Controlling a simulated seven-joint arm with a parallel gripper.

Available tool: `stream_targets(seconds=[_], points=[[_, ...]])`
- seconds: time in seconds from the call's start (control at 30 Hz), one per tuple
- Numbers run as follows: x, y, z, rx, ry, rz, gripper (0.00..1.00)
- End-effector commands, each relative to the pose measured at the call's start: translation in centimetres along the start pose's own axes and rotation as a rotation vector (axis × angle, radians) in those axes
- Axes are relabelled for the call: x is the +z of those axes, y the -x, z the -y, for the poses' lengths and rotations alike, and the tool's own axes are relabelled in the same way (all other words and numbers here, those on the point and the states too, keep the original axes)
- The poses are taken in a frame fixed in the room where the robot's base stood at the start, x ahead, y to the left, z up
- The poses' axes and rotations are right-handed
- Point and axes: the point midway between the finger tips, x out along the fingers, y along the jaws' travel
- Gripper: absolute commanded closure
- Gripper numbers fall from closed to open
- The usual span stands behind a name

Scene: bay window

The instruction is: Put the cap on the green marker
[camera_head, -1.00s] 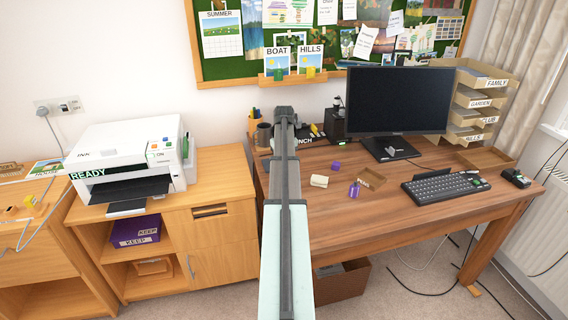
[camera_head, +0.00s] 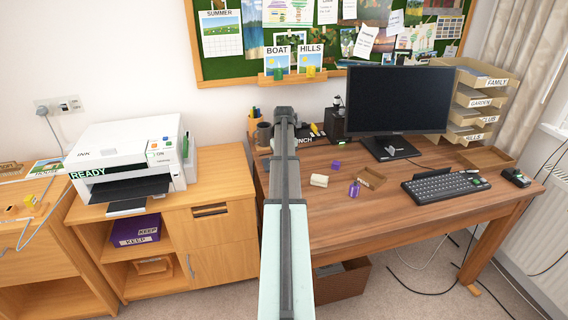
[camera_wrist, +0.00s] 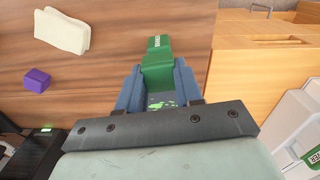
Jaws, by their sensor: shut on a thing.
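In the wrist view my gripper (camera_wrist: 157,72) is shut on a green thing, which I take to be the green marker (camera_wrist: 157,50). Its body passes between the blue fingers and its far end, with a small pale label, sticks out beyond them over the brown desk. I cannot tell a separate cap on it or make out one lying loose. In the head view my own arm hides the gripper and the green marker.
The keyboard (camera_head: 445,187) and monitor (camera_head: 397,102) stand right. The cabinet with the printer (camera_head: 128,155) is left.

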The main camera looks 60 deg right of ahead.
Motion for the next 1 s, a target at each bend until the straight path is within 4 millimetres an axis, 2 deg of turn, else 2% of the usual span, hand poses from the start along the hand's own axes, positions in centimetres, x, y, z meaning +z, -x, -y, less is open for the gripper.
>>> stream_targets(seconds=[0.2, 0.23, 0.53, 0.7, 0.97, 1.0], points=[[0.0, 0.0, 0.0, 0.0, 0.0, 0.0, 0.93], [0.0, 0.0, 0.0, 0.0, 0.0, 0.0, 0.64], [0.0, 0.0, 0.0, 0.0, 0.0, 0.0, 0.35], [0.0, 0.0, 0.0, 0.0, 0.0, 0.0, 0.35], [0.0, 0.0, 0.0, 0.0, 0.0, 0.0, 0.1], [0.0, 0.0, 0.0, 0.0, 0.0, 0.0, 0.09]])
